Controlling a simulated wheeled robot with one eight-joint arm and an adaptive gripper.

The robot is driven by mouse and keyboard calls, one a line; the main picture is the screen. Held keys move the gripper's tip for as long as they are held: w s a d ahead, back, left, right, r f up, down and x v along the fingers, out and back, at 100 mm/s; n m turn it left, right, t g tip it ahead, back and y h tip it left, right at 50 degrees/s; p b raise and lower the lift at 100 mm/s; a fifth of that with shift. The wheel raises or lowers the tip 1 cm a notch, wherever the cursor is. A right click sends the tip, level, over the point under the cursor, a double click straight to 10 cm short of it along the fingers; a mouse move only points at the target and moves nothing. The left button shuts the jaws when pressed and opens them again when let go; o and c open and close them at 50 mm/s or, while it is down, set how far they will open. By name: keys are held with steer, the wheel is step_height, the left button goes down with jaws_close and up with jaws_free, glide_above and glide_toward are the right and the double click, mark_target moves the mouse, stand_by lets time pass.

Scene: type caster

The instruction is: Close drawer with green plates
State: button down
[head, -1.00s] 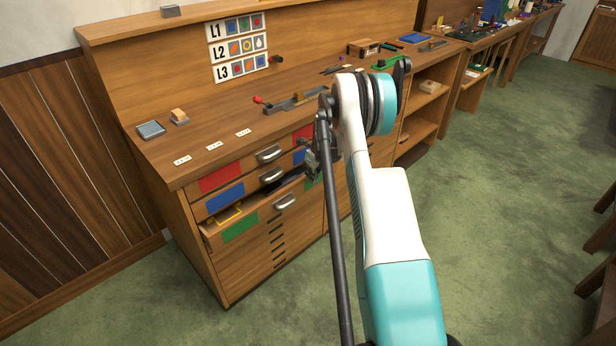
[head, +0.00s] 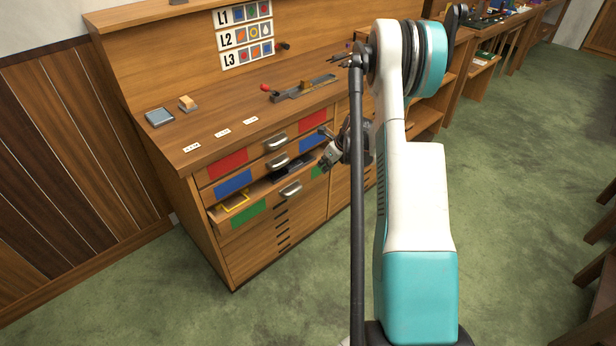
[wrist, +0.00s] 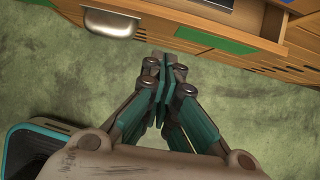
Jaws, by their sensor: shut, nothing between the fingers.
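The drawer with green plates (head: 229,221) is the third one down and stands pulled out, with a yellow frame (head: 235,202) and dark items visible inside. One green plate (head: 249,214) is at its left front; the other is partly hidden at the right by my gripper. Its silver handle (head: 291,190) is in the middle of the front. My gripper (head: 325,166) is in front of the drawer's right part, shut and empty. In the wrist view my shut fingertips (wrist: 166,58) are just below the right green plate (wrist: 208,36), with the handle (wrist: 110,22) to the left. I cannot tell whether they touch the front.
Above are drawers with blue plates (head: 233,182) and red plates (head: 228,163), both looking closed. The bench top (head: 215,125) holds a grey block, a wooden block and a metal tool. Green floor (head: 510,200) is open at the right.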

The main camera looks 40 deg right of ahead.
steer(key=s+a+t+b, duration=0.2)
steer(key=s+a+t, duration=0.2)
steer(key=s+a, duration=0.15)
steer(key=p, duration=0.2)
glide_toward(296, 175)
steer(key=w+f, duration=0.1)
steer(key=f, duration=0.3)
steer(key=w+f, duration=0.1)
steer(key=f, duration=0.1)
steer(key=shift+w+a, duration=0.2)
steer(key=shift+w, duration=0.3)
steer(key=shift+w+a, duration=0.15)
steer(key=shift+w, duration=1.8)
